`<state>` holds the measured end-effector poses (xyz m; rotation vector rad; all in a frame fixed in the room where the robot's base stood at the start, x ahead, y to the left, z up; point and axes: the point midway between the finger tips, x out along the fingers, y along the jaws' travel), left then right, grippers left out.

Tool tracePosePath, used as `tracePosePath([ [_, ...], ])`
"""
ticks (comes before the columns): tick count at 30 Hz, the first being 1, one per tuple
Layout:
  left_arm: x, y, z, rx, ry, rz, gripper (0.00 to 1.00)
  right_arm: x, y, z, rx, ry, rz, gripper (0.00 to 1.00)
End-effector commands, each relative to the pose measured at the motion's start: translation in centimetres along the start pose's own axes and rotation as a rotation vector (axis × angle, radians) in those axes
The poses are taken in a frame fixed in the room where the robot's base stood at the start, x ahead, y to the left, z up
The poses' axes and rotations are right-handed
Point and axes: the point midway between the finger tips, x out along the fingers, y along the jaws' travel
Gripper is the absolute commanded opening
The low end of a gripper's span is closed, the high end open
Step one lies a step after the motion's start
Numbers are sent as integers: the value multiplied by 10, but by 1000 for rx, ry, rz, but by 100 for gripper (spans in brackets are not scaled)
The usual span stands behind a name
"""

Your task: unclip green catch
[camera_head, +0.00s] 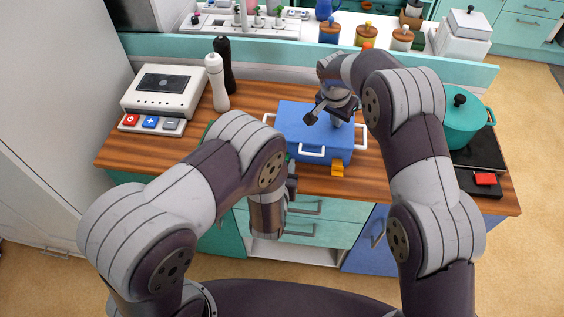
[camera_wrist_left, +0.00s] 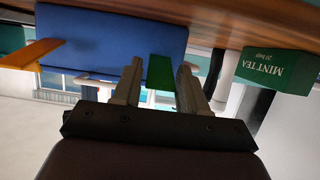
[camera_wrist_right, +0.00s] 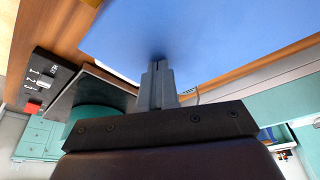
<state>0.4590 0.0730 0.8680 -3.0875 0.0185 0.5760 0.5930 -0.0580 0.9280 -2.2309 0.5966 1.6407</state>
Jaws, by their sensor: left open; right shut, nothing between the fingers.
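The blue box (camera_head: 300,122) with white handles sits on the wooden counter. Its lid is down. The green catch (camera_wrist_left: 160,72) shows on the box's front in the left wrist view, between the spread fingers of my left gripper (camera_wrist_left: 160,84), which is open. I cannot tell if they touch it. My left arm hides this catch in the head view. An orange catch (camera_head: 337,169) sticks out at the front right of the box; it also shows in the left wrist view (camera_wrist_left: 30,54). My right gripper (camera_wrist_right: 158,68) is shut and empty, its tips at the blue lid.
A green mint tea box (camera_wrist_left: 280,70) stands beside the blue box. A white appliance (camera_head: 165,92) and two mills, white (camera_head: 215,84) and black (camera_head: 224,62), stand to the left. A teal pot (camera_head: 464,122) and a hob with a red switch (camera_head: 485,179) are at right.

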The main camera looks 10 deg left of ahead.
Motion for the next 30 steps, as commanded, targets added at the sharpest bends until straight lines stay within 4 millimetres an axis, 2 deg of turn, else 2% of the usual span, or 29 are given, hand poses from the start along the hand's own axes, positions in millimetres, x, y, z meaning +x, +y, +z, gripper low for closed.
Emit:
tracePosePath([
  [3,-26,1,0,3,0,3,43,4,2,2,-1,-5,6,0],
  [9,-56,0,1,2,2,1,43,4,2,2,-1,-6,6,0],
  [20,-60,0,0,1,2,0,43,3,2,2,-1,-6,7,0],
  [30,-68,0,-21,1,2,0,43,-31,1,-9,-1,-2,3,0],
])
